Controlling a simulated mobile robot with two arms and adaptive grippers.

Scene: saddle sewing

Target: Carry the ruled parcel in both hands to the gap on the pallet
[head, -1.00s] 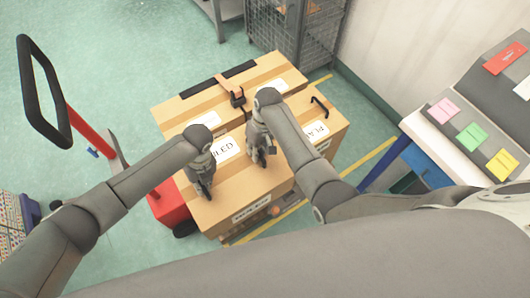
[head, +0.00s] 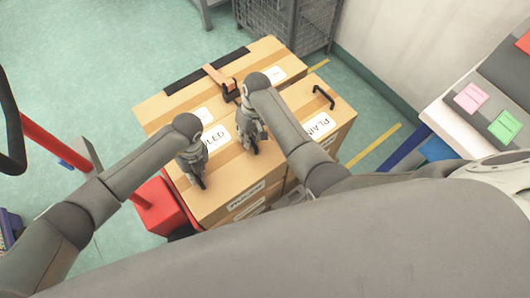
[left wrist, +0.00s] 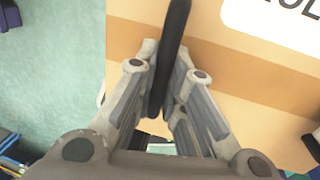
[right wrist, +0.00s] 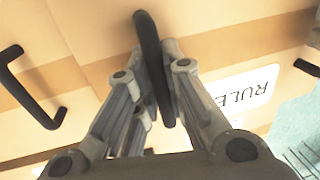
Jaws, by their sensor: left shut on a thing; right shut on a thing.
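The ruled parcel (head: 220,178) is a tan cardboard box with a white label on top, partly covered by my arms in the head view. My left gripper (head: 200,184) is shut on a black handle (left wrist: 172,62) at its left side. My right gripper (head: 252,148) is shut on a black handle (right wrist: 151,62) at its right side. The label (right wrist: 246,92) shows part of the word RULED in the right wrist view. The parcel lies close beside the other boxes, its top about level with theirs. The pallet and the gap are hidden under the boxes; I cannot tell if the parcel touches down.
A box labelled PLAIN (head: 335,118) stands at the right, and a box with a black strip (head: 205,69) behind. A red pallet truck part (head: 160,205) is at the left. A wire cage (head: 285,22) stands at the back, a table (head: 445,125) at the right.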

